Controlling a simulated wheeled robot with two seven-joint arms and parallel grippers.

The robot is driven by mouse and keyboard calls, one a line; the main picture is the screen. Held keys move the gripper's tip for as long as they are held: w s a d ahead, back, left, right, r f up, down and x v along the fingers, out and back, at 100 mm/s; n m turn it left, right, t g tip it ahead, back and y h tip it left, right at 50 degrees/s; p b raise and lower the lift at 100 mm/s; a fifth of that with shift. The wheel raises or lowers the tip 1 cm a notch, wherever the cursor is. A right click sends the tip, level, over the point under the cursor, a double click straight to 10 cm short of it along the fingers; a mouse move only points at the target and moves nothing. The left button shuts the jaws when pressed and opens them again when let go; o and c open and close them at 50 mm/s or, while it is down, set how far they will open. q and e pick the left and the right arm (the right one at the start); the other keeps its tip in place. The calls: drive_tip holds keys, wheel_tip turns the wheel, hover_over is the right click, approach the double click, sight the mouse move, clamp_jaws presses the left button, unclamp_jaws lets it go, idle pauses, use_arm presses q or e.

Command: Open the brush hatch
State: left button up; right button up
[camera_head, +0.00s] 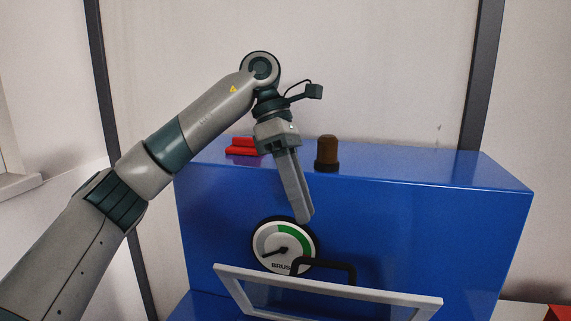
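The brush hatch is a white-framed panel (330,289) low on the front of the blue cabinet (420,215). Its frame leans out from the cabinet face, and its lower part is cut off by the picture's bottom edge. A black handle (322,262) stands just above the frame's top edge. A round gauge (283,246) with a green band and partly hidden "BRUS" lettering sits behind the handle. My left gripper (304,217) points down in front of the cabinet, just above the gauge and apart from the handle. Its fingers overlap in this view. My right gripper is not in view.
On the cabinet top lie a red object (243,142) and a brown cylinder (327,153) close to my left wrist. The right part of the top is clear. Dark upright posts (482,75) stand behind at both sides, before a pale wall.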

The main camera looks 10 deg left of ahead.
use_arm(q)
drive_tip(key=v, duration=0.9)
drive_tip(key=shift+w, duration=0.1)
